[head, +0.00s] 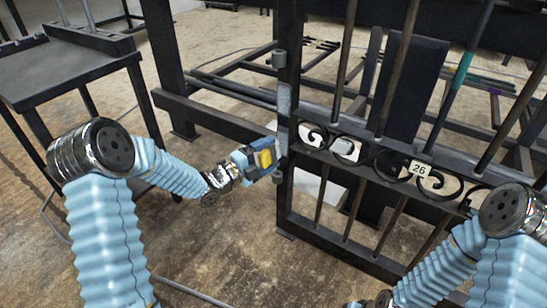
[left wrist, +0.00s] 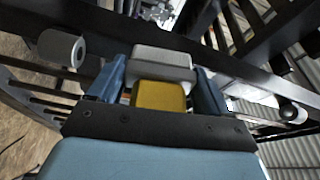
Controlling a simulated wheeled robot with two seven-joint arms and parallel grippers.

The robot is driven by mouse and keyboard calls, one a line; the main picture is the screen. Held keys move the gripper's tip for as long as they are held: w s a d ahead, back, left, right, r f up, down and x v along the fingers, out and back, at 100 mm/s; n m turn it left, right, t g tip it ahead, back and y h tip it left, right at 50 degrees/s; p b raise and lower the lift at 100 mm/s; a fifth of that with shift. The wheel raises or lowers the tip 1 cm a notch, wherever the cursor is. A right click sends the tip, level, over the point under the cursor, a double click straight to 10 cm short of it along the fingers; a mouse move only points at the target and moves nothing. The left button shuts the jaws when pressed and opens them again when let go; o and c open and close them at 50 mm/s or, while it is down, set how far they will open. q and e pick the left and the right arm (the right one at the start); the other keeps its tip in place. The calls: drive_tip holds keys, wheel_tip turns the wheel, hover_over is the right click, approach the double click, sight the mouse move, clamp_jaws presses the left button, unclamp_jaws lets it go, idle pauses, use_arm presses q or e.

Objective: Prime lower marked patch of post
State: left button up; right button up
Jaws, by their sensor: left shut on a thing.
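The dark gate post (head: 288,75) stands upright at the hinge side of the gate. A light grey patch (head: 284,99) shows on its upper part. A second greyish area (head: 283,138) lies lower, partly hidden by my left gripper (head: 265,160). That gripper is shut on a yellow block with a grey pad. In the left wrist view the yellow block (left wrist: 158,95) sits between the blue fingers, with the grey pad (left wrist: 162,62) at its front, against or very close to the dark post (left wrist: 110,42). The contact itself is hidden. My right gripper is mostly cut off at the bottom edge.
Grey hinge barrels sit above (head: 279,59) and below (head: 278,176) the pad's height. The gate carries black scrolls (head: 390,163) and a "26" plate (head: 420,168). A dark table (head: 70,75) stands at the left.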

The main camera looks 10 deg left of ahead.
sight(262, 163)
use_arm(q)
drive_tip(key=shift+a, duration=0.15)
drive_tip(key=shift+s+a, duration=0.3)
drive_tip(key=shift+s, duration=0.65)
drive_tip(key=shift+s+a, duration=0.3)
drive_tip(key=shift+s, duration=0.6)
drive_tip(key=shift+s+a, duration=0.3)
drive_tip(key=shift+s, duration=0.65)
drive_tip(key=shift+s+a, duration=0.25)
drive_tip(key=shift+s, duration=0.45)
drive_tip(key=shift+s+a, duration=0.25)
drive_tip(key=shift+s, duration=0.45)
